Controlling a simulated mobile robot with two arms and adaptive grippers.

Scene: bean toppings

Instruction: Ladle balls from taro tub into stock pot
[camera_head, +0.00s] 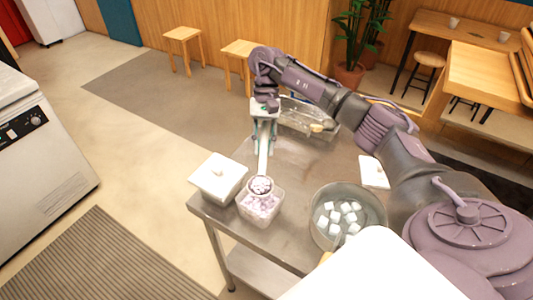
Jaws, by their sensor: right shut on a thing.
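The taro tub (245,216) is a clear square container of pale purple balls near the front left of the metal table. My right gripper (264,138) is shut on the handle of a ladle (263,165) behind the tub. The ladle points down toward the tub, and its bowl, at the tub's back edge, holds several purple balls (261,185). Whether the bowl touches the balls below is unclear. The stock pot (319,236), round and grey, stands to the right with several white cubes inside. My left gripper is not in view.
A white-lidded container (218,178) stands just left of the tub. A clear container (308,117) sits at the back of the metal table (300,165). A white square lid-like piece (373,172) lies behind the pot. The tabletop between tub and pot is clear.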

